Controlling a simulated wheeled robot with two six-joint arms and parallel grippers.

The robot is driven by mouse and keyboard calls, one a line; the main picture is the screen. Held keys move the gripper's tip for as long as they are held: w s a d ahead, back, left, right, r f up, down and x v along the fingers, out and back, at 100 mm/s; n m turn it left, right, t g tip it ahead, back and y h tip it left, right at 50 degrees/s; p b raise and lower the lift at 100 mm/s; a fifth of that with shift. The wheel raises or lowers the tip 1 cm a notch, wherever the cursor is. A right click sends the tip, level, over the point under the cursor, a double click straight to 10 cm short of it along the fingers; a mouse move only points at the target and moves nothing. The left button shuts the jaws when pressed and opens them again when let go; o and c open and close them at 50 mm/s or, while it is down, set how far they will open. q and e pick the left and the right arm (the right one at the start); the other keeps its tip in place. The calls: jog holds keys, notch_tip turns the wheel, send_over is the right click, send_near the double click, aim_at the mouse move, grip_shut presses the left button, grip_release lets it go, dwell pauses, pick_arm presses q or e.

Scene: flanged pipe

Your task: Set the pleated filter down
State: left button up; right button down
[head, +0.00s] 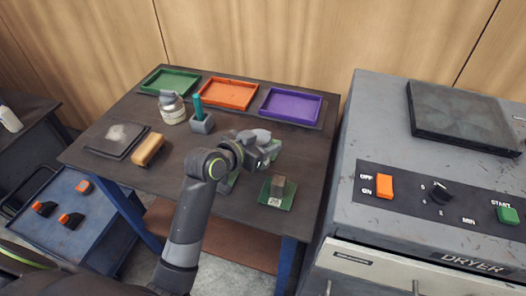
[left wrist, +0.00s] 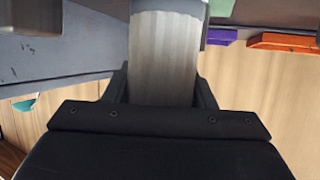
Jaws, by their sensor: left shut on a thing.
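The pleated filter is a pale grey, ribbed cylinder (left wrist: 163,62) that fills the middle of the left wrist view. My left gripper (left wrist: 162,90) is shut on it, with one dark finger on each side. In the head view my left gripper (head: 264,149) is over the middle right of the dark table (head: 215,200). Only a small pale part of the filter (head: 262,135) shows there, behind the gripper. I cannot tell whether its underside touches the table. My right gripper is not in view.
Green (head: 171,82), orange (head: 229,93) and purple (head: 291,105) trays line the table's back. A jar (head: 172,108), a grey holder (head: 201,123), a brush (head: 148,150) and a dark pad (head: 117,139) are left. A grey block (head: 278,185) sits on a green plate (head: 276,201). A dryer (head: 430,170) stands right.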

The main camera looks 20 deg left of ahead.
pick_arm(q)
jog(key=shift+f, duration=1.55)
jog(key=shift+f, duration=0.15)
jog(key=o, duration=1)
